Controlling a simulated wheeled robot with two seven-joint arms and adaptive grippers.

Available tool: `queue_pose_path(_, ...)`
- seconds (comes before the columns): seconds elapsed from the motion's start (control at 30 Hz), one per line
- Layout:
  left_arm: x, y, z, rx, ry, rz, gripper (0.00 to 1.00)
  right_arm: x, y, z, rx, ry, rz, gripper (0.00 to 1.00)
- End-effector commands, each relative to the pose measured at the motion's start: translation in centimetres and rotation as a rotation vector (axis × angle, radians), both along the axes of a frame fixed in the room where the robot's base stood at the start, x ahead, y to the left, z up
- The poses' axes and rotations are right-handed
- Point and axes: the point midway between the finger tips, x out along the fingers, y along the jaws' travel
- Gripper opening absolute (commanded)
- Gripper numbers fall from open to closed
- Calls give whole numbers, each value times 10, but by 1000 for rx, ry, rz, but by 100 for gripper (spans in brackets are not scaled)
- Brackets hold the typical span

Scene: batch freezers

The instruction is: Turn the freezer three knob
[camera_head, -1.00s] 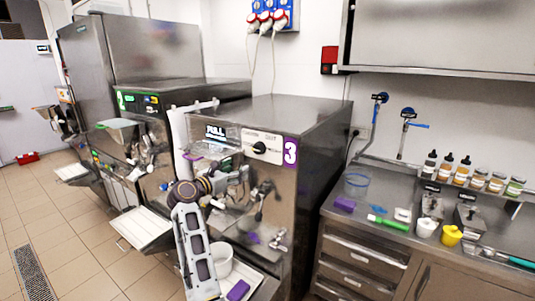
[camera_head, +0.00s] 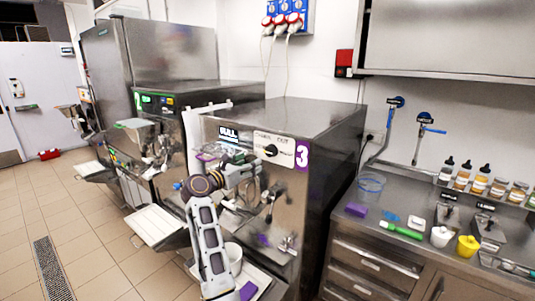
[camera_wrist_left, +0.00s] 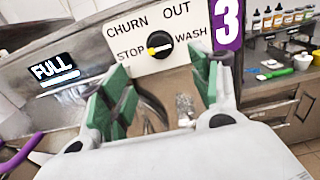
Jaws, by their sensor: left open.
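Freezer three (camera_head: 330,150) is a steel machine with a purple 3 label. Its black round knob (camera_head: 271,150) sits on a white panel marked CHURN, OUT, STOP and WASH. In the left wrist view the knob (camera_wrist_left: 160,44) has a yellow mark on its left side, towards STOP. My left gripper (camera_head: 256,168) is just below and left of the knob in the head view. In the left wrist view the green-padded fingers of my left gripper (camera_wrist_left: 160,82) are spread apart and empty, with the knob showing beyond and between them. My right gripper is out of view.
A lit FULL display (camera_wrist_left: 54,68) is left of the knob panel. A white container (camera_head: 233,256) stands below on the freezer's front tray. Freezer two (camera_head: 190,120) stands to the left. A steel counter (camera_head: 385,252) with bottles and small items is at the right.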

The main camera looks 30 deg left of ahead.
Motion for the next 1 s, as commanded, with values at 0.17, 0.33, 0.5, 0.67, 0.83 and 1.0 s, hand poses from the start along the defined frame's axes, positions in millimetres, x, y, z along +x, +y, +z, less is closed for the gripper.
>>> queue_pose_path(0.17, 19, -2, 2, 0, -1, -1, 63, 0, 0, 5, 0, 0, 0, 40)
queue_pose_path(0.33, 37, -3, 1, 1, 1, -1, 63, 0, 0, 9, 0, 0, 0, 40)
queue_pose_path(0.5, 54, -4, 2, 1, 0, -1, 63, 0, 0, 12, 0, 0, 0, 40)
queue_pose_path(0.67, 69, -5, 2, 1, 0, -1, 63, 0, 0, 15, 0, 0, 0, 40)
queue_pose_path(0.83, 85, -7, 1, 0, 1, -1, 63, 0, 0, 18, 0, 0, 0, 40)
queue_pose_path(1.0, 100, -8, 2, 1, 0, -1, 63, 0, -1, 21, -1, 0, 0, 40)
